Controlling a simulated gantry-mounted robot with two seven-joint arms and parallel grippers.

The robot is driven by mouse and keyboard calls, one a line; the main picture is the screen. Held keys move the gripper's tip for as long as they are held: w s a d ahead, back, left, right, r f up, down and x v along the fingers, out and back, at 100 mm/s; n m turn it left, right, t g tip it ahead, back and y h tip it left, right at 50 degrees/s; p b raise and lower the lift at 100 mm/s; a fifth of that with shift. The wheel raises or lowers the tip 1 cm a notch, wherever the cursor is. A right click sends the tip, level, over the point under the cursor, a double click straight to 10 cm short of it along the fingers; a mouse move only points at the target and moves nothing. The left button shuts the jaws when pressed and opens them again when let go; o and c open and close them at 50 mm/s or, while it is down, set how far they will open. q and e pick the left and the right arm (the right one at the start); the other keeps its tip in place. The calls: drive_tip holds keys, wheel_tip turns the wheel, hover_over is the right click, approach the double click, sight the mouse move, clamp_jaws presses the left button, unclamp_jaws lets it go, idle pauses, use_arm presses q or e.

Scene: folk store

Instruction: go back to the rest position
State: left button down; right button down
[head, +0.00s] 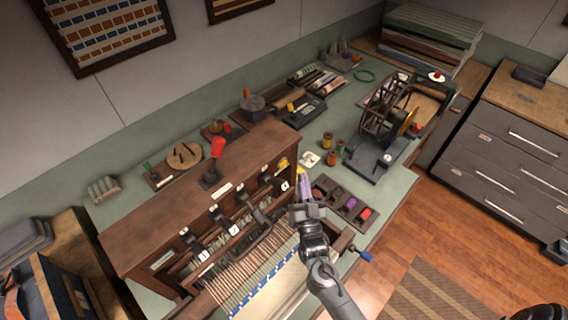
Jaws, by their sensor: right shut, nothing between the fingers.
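My right gripper (306,210) reaches in from the bottom centre. It is shut and empty, in front of the right end of the wooden loom (160,232). A slim purple piece with a yellow tip (304,184) shows just beyond the fingers; I cannot tell whether they touch it. My left gripper is not in view.
A tray of coloured spools (367,214) lies right of the gripper. A blue-tipped crank (363,256) juts out beside my forearm. A black wheel device (385,116) stands on the green table (398,182).

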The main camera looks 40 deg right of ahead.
idle(0.3)
drive_tip(key=s+a+r+n+g+y+p, duration=0.5)
drive_tip(key=s+a+n+y+p, duration=0.25)
drive_tip(key=y+p, duration=0.2)
drive_tip(key=s+a+f+n+g, duration=0.1)
drive_tip(key=s+g, duration=0.5)
drive_tip(key=s, duration=0.2)
drive_tip(key=s+a+f+n+g+y, duration=0.1)
drive_tip(key=s+a+f+g, duration=0.1)
drive_tip(key=s+g, duration=0.4)
drive_tip(key=shift+s+f+p, duration=0.2)
drive_tip(key=shift+s+p, duration=0.1)
drive_tip(key=shift+s, duration=0.75)
drive_tip(key=shift+n+y, duration=0.25)
